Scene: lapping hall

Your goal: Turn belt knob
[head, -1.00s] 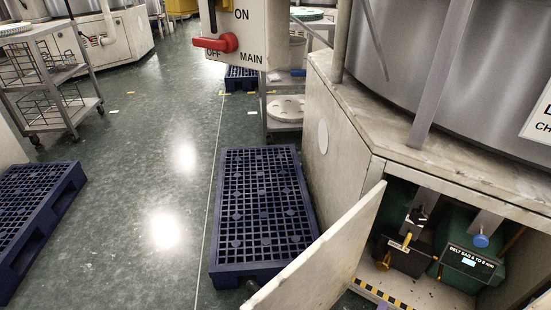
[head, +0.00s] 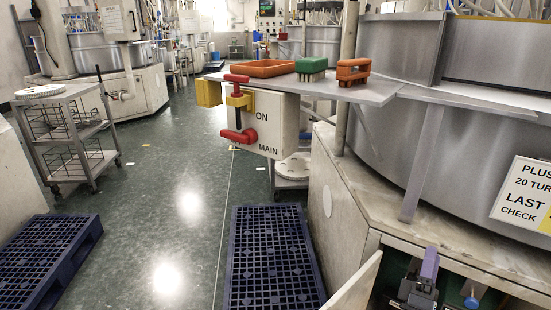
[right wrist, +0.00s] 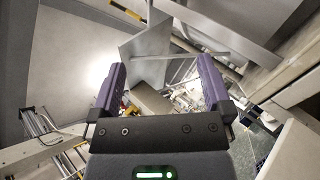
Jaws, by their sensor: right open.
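A blue round knob (head: 471,302), which looks like the belt knob, shows at the bottom edge of the head view, in the open cabinet under the machine. Most of its surroundings are cut off by the frame. My right gripper (head: 428,268), with purple fingers, is in front of the cabinet opening, to the left of the knob and a little above it in the picture. In the right wrist view its jaws (right wrist: 162,88) are open, with nothing held between them. I cannot make out the knob in that view. My left gripper is not in view.
The open cabinet door (head: 357,287) stands left of the opening. A shelf (head: 385,90) above carries an orange tray (head: 262,68) and two brushes. A MAIN switch box (head: 270,130) hangs below it. Blue pallets (head: 270,260) lie on the floor; the aisle between is clear.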

